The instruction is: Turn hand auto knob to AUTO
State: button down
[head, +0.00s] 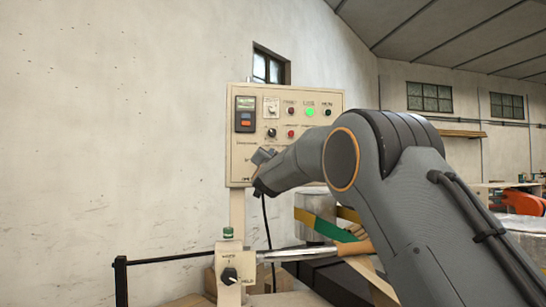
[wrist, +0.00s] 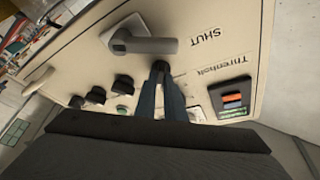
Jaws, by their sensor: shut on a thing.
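The cream control panel (head: 237,170) is fixed in front of the wall, and it fills much of the wrist view (wrist: 90,62). My gripper (head: 262,172) is in front of its lower left part. In the wrist view, the two blue-grey fingers of my gripper (wrist: 161,76) are closed together on a small black knob, which I take to be the hand auto knob (wrist: 160,66). The fingers cover most of it, and its label and pointer direction cannot be read.
A grey lever (wrist: 150,45) marked SHUT sits close to the fingertips. Several other black knobs (wrist: 97,95) and a display unit (wrist: 232,97) flank them. A lit green lamp (head: 309,112) is on the panel. A pedestal box (head: 229,262) with its own selector stands below.

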dwell(0.4)
jog(key=c, duration=1.8)
grip_release()
jog(key=shift+c, duration=0.2)
jog(key=b+v, duration=0.2)
jog(key=v, duration=0.5)
jog(key=shift+s, duration=0.35)
jog(key=shift+d+f, duration=0.1)
